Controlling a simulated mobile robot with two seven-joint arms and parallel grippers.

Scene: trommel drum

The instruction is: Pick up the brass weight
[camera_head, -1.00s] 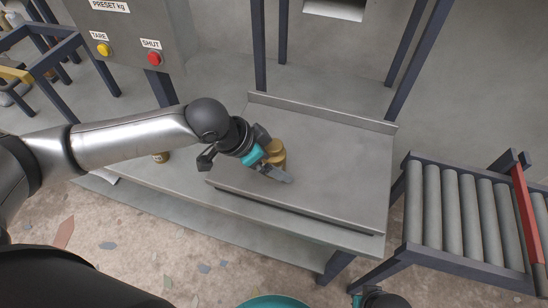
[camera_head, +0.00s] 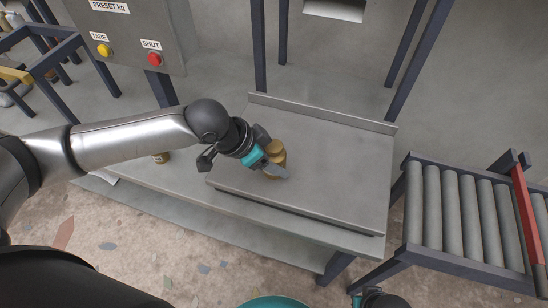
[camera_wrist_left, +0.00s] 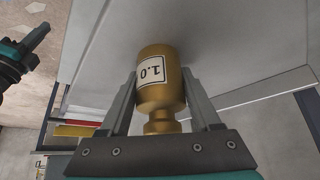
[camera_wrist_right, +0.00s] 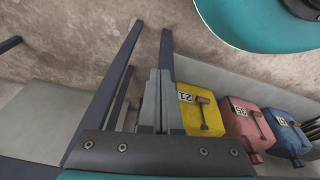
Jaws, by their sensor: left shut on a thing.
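The brass weight (camera_head: 277,149) is over the flat grey plate on the bench, between the fingers of my left gripper (camera_head: 273,165). The left wrist view shows the weight (camera_wrist_left: 160,85) with a "1.0" label and a narrower knob toward the palm. The left gripper (camera_wrist_left: 163,88) is shut on it, one finger on each side. From these views I cannot tell whether the weight touches the plate. My right gripper (camera_wrist_right: 155,100) has its fingers together and empty in the right wrist view. Only a piece of that arm shows at the head view's bottom edge.
A smaller brass-coloured piece (camera_head: 161,157) stands on the bench left of the plate. A control box (camera_head: 130,40) with yellow and red buttons is at upper left. A roller conveyor (camera_head: 465,215) stands right. Yellow (camera_wrist_right: 200,110), pink (camera_wrist_right: 247,128) and blue (camera_wrist_right: 287,130) blocks show in the right wrist view.

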